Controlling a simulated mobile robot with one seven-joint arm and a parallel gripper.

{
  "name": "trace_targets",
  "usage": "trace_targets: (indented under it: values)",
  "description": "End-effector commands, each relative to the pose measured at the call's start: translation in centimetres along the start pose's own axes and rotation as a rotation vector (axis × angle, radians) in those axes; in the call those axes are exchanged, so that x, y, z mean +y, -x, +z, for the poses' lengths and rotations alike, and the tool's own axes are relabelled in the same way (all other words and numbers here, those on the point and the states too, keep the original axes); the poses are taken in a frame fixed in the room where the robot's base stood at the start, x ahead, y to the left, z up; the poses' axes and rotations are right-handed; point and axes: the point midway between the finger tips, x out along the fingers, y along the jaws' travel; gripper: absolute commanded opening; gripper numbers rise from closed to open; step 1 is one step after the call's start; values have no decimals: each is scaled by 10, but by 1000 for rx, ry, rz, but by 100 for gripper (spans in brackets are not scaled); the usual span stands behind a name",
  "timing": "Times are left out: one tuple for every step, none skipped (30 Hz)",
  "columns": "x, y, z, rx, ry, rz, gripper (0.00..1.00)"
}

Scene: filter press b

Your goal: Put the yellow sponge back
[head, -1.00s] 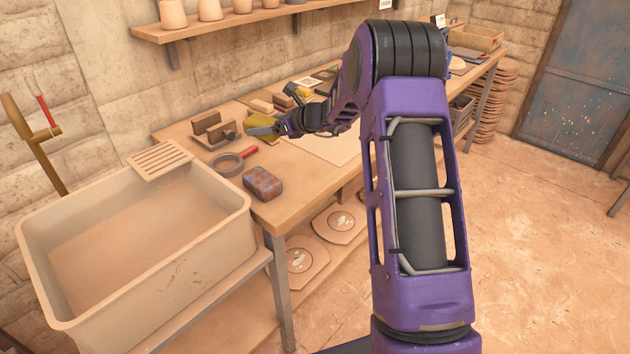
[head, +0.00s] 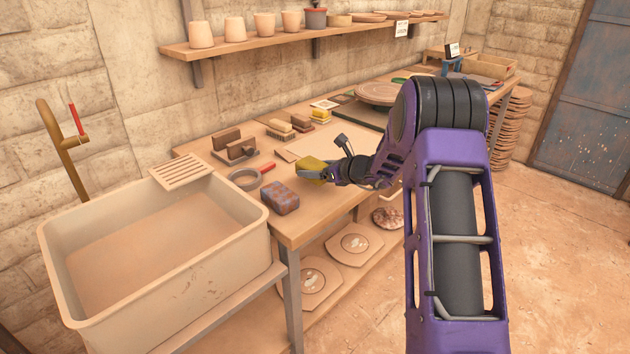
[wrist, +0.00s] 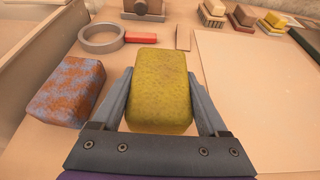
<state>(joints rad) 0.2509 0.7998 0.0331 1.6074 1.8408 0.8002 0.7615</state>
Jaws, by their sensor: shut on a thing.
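The yellow sponge (wrist: 161,88) is held between the two fingers of my gripper (wrist: 161,103), which is shut on its sides. In the head view the sponge (head: 312,168) is at the tip of my gripper (head: 322,172), over the front part of the wooden table (head: 330,200). I cannot tell whether it touches the table top. A brown-and-blue mottled block (head: 281,197) lies on the table to the left of the sponge; it also shows in the wrist view (wrist: 68,90).
A sink with a slatted soap rack (head: 182,171) stands at the left. A tape-like ring (head: 244,179), a red-handled item (head: 267,168), a brown block holder (head: 240,150) and several brushes (head: 283,128) lie behind. A pale board (wrist: 255,90) lies right of the sponge.

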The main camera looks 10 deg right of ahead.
Motion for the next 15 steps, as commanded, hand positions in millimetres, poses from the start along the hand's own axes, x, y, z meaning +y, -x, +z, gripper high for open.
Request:
trace_targets:
  values:
    - [1,-3,-8,2,-2,1,24]
    - [1,-5,-13,3,-1,2,24]
    - [1,-8,-19,3,-2,2,24]
    - [1,-9,-23,3,-3,2,24]
    - [1,-11,-26,3,-2,1,24]
    - [1,-12,-29,2,0,2,24]
    - [1,-12,-30,2,0,2,24]
    - [0,-12,-30,1,1,1,24]
    - [0,-12,-29,1,1,1,24]
    - [0,-12,-29,1,1,1,24]
    - [0,-12,-29,1,1,1,24]
    - [0,-12,-29,1,1,1,24]
    - [0,-12,-29,1,1,1,24]
    - [0,-12,-30,1,1,1,24]
    - [0,-12,-31,1,0,1,24]
